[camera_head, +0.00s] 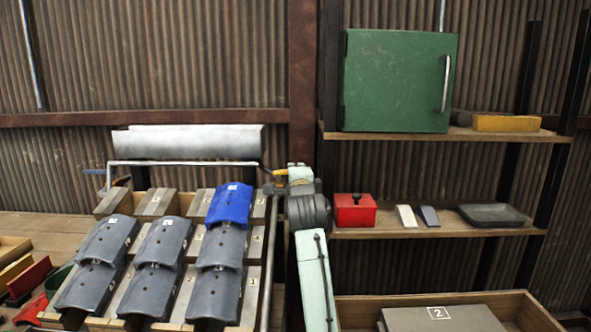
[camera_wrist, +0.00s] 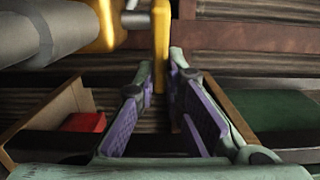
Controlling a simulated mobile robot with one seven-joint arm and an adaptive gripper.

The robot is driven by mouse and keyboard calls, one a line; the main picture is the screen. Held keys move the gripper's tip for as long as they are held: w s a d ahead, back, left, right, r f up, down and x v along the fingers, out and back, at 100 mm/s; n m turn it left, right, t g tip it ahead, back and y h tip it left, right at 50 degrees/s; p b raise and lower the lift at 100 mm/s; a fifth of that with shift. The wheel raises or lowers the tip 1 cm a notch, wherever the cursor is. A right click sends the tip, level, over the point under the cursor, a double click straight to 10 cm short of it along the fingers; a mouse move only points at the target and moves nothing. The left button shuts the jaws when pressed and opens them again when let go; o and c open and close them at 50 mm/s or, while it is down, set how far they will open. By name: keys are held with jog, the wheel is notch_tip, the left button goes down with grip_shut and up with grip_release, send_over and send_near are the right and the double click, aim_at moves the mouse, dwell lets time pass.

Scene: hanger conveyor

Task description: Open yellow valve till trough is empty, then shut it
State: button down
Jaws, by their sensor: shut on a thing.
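The grey metal trough (camera_head: 190,142) sits on a pale metal frame at the back left; its inside is hidden. The yellow valve (camera_head: 281,172) is at its right end, partly behind my arm. In the wrist view, the yellow valve body (camera_wrist: 107,22) joins a grey pipe, and its flat yellow handle (camera_wrist: 160,45) reaches down between my fingertips. My gripper (camera_wrist: 162,72) is shut on this handle near its end, with the purple finger pads spread lower down. I cannot tell from these views how far the valve is turned or whether liquid flows.
Below the trough, a sloped rack holds several grey curved pieces (camera_head: 165,240) and one blue piece (camera_head: 231,203). Shelves at right hold a green cabinet (camera_head: 395,85) and a red box (camera_head: 355,217). A wooden crate (camera_head: 350,310) stands at the lower right.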

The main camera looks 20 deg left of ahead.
jog(key=shift+s+m+t+h, duration=0.3)
jog(key=shift+m+h, duration=0.3)
jog(key=shift+h, duration=0.3)
jog(key=shift+d, duration=0.15)
jog(key=c, duration=1.7)
grip_release()
jog(key=v, duration=1.2)
